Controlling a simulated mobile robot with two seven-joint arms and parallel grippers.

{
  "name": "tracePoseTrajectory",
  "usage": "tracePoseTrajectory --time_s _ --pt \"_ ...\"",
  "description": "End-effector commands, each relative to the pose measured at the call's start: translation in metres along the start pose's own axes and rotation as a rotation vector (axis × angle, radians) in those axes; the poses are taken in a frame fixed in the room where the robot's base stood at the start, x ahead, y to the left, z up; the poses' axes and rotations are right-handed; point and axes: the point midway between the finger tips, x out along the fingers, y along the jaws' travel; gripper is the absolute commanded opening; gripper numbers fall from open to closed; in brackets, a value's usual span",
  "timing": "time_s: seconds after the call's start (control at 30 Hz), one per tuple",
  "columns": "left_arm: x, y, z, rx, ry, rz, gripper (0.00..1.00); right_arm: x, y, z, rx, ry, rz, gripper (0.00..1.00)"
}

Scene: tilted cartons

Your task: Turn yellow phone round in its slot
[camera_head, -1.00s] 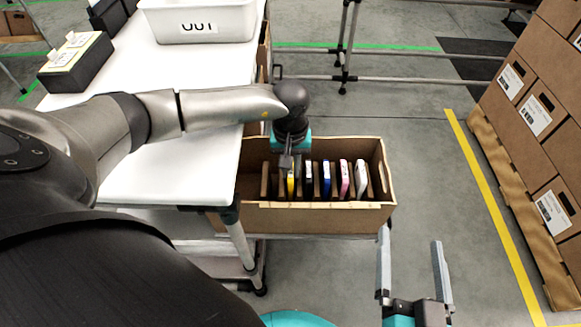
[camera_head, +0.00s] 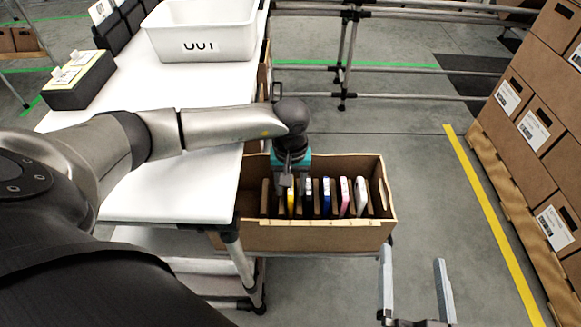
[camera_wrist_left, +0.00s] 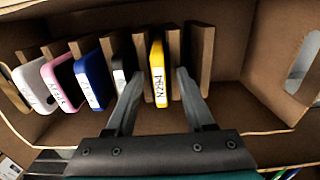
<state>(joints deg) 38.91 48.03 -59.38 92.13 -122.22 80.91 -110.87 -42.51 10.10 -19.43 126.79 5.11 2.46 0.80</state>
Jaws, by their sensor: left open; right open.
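The yellow phone (camera_wrist_left: 158,82) stands upright in a slot of the brown carton (camera_head: 320,238), with a white label on its edge. In the head view the yellow phone (camera_head: 291,203) shows just under my left gripper (camera_head: 286,188). In the left wrist view my left gripper (camera_wrist_left: 155,82) is open, with one fingertip on each side of the yellow phone. I cannot tell whether the fingers touch it. My right gripper (camera_head: 416,285) is open and empty at the lower right, over the floor in front of the carton.
Black (camera_wrist_left: 120,72), blue (camera_wrist_left: 90,78), pink (camera_wrist_left: 62,84) and white (camera_wrist_left: 35,86) phones stand in the neighbouring slots between cardboard dividers. A white table (camera_head: 190,190) is left of the carton, with a white bin (camera_head: 203,42) on it. Stacked boxes (camera_head: 545,120) stand at the right.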

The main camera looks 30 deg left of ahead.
Motion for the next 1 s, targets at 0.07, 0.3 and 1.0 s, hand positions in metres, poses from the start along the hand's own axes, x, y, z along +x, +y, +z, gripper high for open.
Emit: tracePoseTrajectory --time_s 0.07,0.3,1.0 --pt "-0.004 0.0 0.0 0.0 0.001 0.0 0.53 0.0 0.0 0.0 -0.002 -0.012 0.001 1.0" --pt "-0.02 0.0 0.0 0.001 0.001 0.0 0.53 0.005 0.01 0.006 -0.032 -0.142 0.024 1.0" --pt "-0.069 0.0 0.0 0.0 0.001 0.001 0.53 -0.011 0.048 0.021 -0.097 -0.55 0.127 1.0"
